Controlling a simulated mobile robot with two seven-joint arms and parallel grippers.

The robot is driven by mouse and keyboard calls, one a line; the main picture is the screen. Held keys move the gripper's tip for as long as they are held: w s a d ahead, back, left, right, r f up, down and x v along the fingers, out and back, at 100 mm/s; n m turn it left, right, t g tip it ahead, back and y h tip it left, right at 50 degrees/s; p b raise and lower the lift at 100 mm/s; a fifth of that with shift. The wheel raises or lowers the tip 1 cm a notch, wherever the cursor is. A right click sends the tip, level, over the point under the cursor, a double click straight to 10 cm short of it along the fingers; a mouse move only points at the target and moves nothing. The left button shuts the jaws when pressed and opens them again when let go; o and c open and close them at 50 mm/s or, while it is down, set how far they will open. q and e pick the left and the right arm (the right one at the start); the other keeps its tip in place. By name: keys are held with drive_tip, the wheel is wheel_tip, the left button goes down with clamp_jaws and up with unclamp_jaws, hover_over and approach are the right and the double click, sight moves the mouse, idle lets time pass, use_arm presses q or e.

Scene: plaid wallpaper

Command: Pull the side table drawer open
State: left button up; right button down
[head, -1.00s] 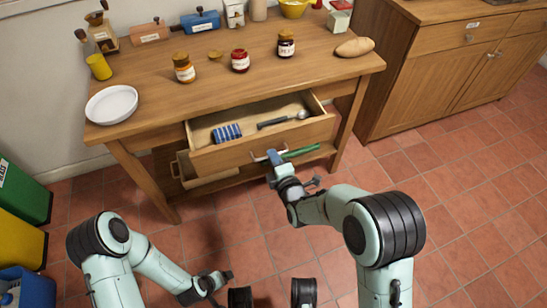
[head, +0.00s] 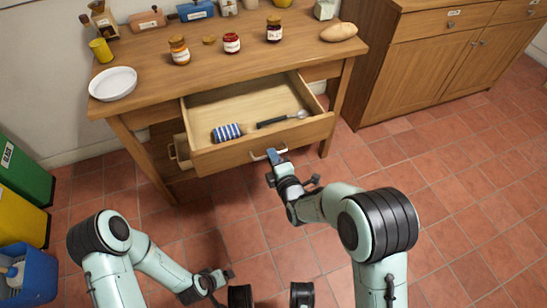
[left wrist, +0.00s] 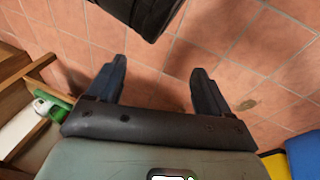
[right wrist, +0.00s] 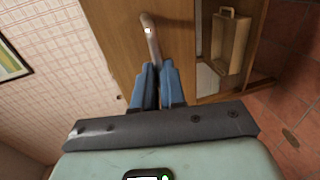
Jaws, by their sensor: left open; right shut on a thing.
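The wooden side table (head: 140,66) stands ahead, with its drawer (head: 225,159) pulled well out. In the drawer lie a blue-and-white striped cloth (head: 227,132) and a dark-handled utensil (head: 275,121). My right gripper (head: 277,157) is shut on the light metal handle (head: 258,157) of the drawer front. The right wrist view shows the closed fingers (right wrist: 155,75) around the handle (right wrist: 150,30). My left gripper (head: 222,280) is open and empty, low over the floor, apart from the table; its spread fingers show in the left wrist view (left wrist: 158,78).
Jars, a white plate (head: 113,83), a yellow cup (head: 100,50) and a potato-like item (head: 339,32) stand on the tabletop. A wooden cabinet (head: 405,70) is at right. Green, yellow and blue bins (head: 20,225) line the left. Tiled floor (head: 440,165) is clear at right.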

drive_tip(key=c, duration=1.2)
unclamp_jaws()
use_arm(q)
drive_tip(key=shift+g+h, duration=0.3)
drive_tip(key=shift+g, duration=0.3)
drive_tip(key=s, duration=0.1)
drive_tip(key=s+d+r+p, duration=0.2)
drive_tip(key=shift+s+r, duration=0.25)
drive_tip(key=shift+s, duration=0.1)
use_arm(e)
drive_tip(key=v, duration=1.3)
drive_tip(key=shift+s, duration=0.2)
drive_tip(key=shift+d, duration=0.1)
